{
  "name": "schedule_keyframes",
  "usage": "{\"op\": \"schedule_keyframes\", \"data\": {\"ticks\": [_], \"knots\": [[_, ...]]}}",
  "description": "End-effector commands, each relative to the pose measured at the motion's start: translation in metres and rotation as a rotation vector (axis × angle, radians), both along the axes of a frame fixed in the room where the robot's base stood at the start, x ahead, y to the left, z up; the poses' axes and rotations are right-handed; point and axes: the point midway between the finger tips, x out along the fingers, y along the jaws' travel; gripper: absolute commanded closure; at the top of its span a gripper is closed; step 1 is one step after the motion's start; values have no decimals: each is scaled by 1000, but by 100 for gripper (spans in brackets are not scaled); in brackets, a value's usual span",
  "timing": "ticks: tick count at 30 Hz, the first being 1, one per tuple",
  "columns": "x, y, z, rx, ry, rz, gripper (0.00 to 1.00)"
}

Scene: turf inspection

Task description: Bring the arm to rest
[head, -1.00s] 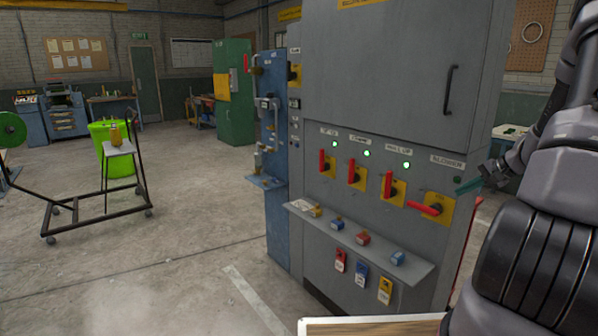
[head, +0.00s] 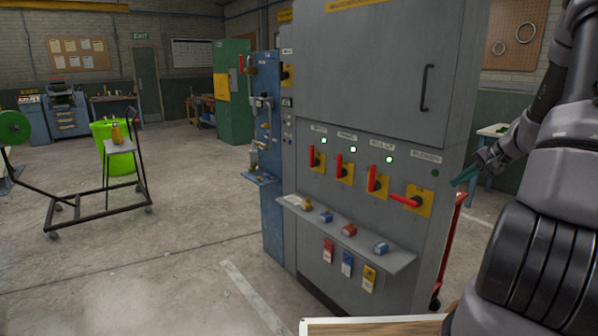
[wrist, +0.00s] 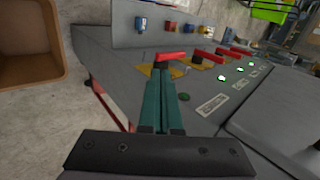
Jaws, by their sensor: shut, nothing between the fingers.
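My gripper (head: 466,176) is at the right of the head view, beside the right edge of the grey electrical cabinet (head: 385,70). In the wrist view its green fingers (wrist: 160,105) are together with nothing between them. They point toward the rightmost red switch handle (wrist: 172,56), and whether they touch it I cannot tell. In the head view that handle (head: 405,201) lies nearly level, under an unlit lamp. The other three red handles, such as the leftmost (head: 312,156), stand upright under lit green lamps.
A shelf (head: 345,235) with small padlocks juts from the cabinet, with tags hanging below. A red hand truck (head: 452,240) stands at its right. A brown bin (wrist: 28,45) shows in the wrist view. A trolley (head: 100,205) stands on the left; open floor lies between.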

Motion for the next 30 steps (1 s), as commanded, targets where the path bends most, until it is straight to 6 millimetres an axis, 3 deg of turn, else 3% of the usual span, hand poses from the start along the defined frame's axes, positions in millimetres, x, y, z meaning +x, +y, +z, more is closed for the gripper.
{"op": "schedule_keyframes", "data": {"ticks": [8, 14, 21, 27, 30], "knots": [[-11, 46, 51, -75, 11, 81, 100], [-36, 100, 105, -166, 15, 161, 100], [-102, 175, 176, -316, -7, 251, 100], [-170, 217, 217, -424, -63, 289, 100], [-204, 229, 230, -466, -101, 296, 100]]}}
